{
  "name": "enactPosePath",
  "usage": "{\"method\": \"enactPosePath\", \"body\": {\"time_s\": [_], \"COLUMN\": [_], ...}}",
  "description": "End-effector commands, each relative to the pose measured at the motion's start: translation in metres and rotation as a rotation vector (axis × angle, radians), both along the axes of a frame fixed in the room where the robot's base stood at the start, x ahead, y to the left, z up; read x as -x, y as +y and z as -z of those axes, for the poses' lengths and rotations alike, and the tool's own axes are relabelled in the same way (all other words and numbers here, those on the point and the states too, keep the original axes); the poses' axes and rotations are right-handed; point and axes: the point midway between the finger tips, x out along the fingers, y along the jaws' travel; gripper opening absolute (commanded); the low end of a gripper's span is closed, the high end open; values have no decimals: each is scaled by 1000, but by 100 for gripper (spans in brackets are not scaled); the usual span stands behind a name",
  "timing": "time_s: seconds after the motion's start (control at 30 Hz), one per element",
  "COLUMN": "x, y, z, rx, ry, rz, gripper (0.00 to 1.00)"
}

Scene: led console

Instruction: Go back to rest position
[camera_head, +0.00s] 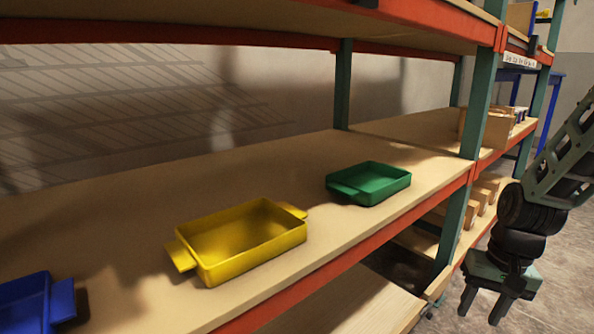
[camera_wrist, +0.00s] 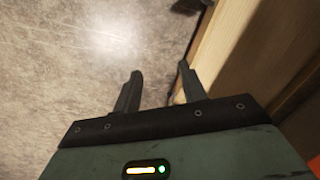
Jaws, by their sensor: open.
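My gripper (camera_head: 483,306) hangs pointing down at the right of the head view, in front of the shelf and clear of it. Its two fingers are apart with nothing between them. In the wrist view my gripper (camera_wrist: 158,88) also shows open and empty, above the grey floor (camera_wrist: 80,60) and beside a wooden shelf board (camera_wrist: 245,50). My arm comes down from the right edge of the head view.
On the shelf board (camera_head: 130,180) stand a yellow tray (camera_head: 255,262), a green tray (camera_head: 375,192) and a blue tray (camera_head: 25,308), cut off at the left. A teal post (camera_head: 452,225) and an orange beam (camera_head: 330,272) edge the shelf. Open floor (camera_head: 565,270) lies at right.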

Motion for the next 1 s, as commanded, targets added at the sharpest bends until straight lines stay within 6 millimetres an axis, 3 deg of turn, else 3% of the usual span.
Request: {"method": "enactPosePath", "body": {"time_s": [0.1,0.37,0.4,0.57,0.7,0.93,1.0], "x": [16,45,47,73,106,174,176], "y": [13,33,53,114,159,213,214], "z": [-25,-59,-77,-112,-141,-189,-202], "rx": [76,177,159,115,90,70,70], "ry": [-97,-273,-257,-214,-176,-104,-97], "rz": [-143,-386,-436,-617,-777,-1046,-1050], "gripper": [42,42,42,42,42,42,42]}}
